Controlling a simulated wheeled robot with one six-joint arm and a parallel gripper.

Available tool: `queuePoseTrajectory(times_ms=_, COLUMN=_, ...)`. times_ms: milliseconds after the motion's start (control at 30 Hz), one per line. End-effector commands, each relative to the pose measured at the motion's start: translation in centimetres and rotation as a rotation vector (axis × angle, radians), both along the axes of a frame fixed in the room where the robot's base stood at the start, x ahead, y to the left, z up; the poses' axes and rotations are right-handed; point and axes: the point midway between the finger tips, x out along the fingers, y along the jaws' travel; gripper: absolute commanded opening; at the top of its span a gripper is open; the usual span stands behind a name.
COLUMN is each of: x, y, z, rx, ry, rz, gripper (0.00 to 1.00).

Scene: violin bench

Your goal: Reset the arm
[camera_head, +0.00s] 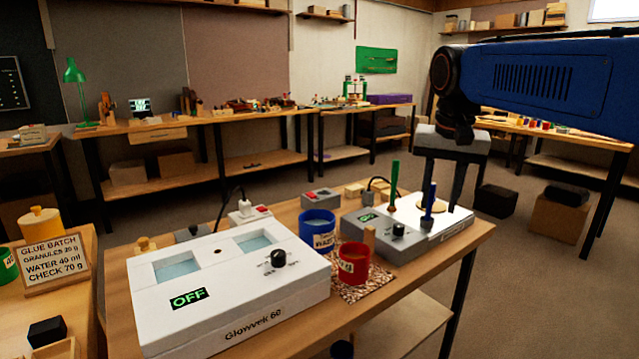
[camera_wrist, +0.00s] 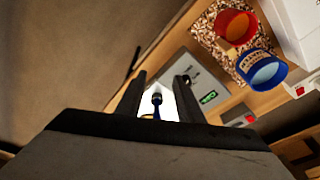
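My arm reaches in from the upper right of the head view, with its blue link (camera_head: 540,80) level. My gripper (camera_head: 446,195) hangs fingers down over the right end of the bench, by the grey-and-white device (camera_head: 450,224). Its two dark fingers stand apart. In the wrist view my gripper (camera_wrist: 161,80) also shows a clear gap between the fingers. A blue-handled tool (camera_head: 429,205) stands upright on the device. In the wrist view the blue tool (camera_wrist: 157,103) appears between the fingers, below them and apart from both.
A green-handled tool (camera_head: 393,190) stands beside the blue one. A blue cup (camera_head: 317,232) and a red cup (camera_head: 353,263) stand left of the device. A white Glowerk unit (camera_head: 230,290) reading OFF fills the bench's left. Open floor (camera_head: 530,260) lies right of the bench.

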Motion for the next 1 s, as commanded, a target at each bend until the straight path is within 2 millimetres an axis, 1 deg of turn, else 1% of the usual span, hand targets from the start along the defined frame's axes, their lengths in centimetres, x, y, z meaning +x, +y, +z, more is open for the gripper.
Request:
queuePoseTrajectory(times_ms=33, x=-1.7, y=-0.5, z=-0.9, rx=-0.001, ry=-0.01, rz=0.019, gripper=0.34)
queuePoseTrajectory(times_ms=167, x=-5.3, y=-1.5, z=-3.4, rx=-0.004, ry=-0.038, rz=0.078, gripper=0.34)
queuePoseTrajectory(times_ms=367, x=-10.6, y=-2.6, z=-7.9, rx=-0.015, ry=-0.082, rz=0.167, gripper=0.34)
queuePoseTrajectory(times_ms=567, x=-15.9, y=-3.5, z=-13.3, rx=-0.034, ry=-0.127, rz=0.251, gripper=0.34)
queuePoseTrajectory(times_ms=600, x=-16.9, y=-3.6, z=-14.4, rx=-0.037, ry=-0.136, rz=0.267, gripper=0.34)
queuePoseTrajectory(times_ms=700, x=-19.2, y=-3.9, z=-17.2, rx=-0.048, ry=-0.158, rz=0.305, gripper=0.34)
queuePoseTrajectory(times_ms=800, x=-21.0, y=-4.0, z=-19.5, rx=-0.059, ry=-0.175, rz=0.336, gripper=0.34)
queuePoseTrajectory(times_ms=900, x=-22.2, y=-4.1, z=-21.2, rx=-0.068, ry=-0.188, rz=0.358, gripper=0.34)
queuePoseTrajectory(times_ms=1000, x=-22.8, y=-4.2, z=-22.1, rx=-0.072, ry=-0.195, rz=0.37, gripper=0.34)
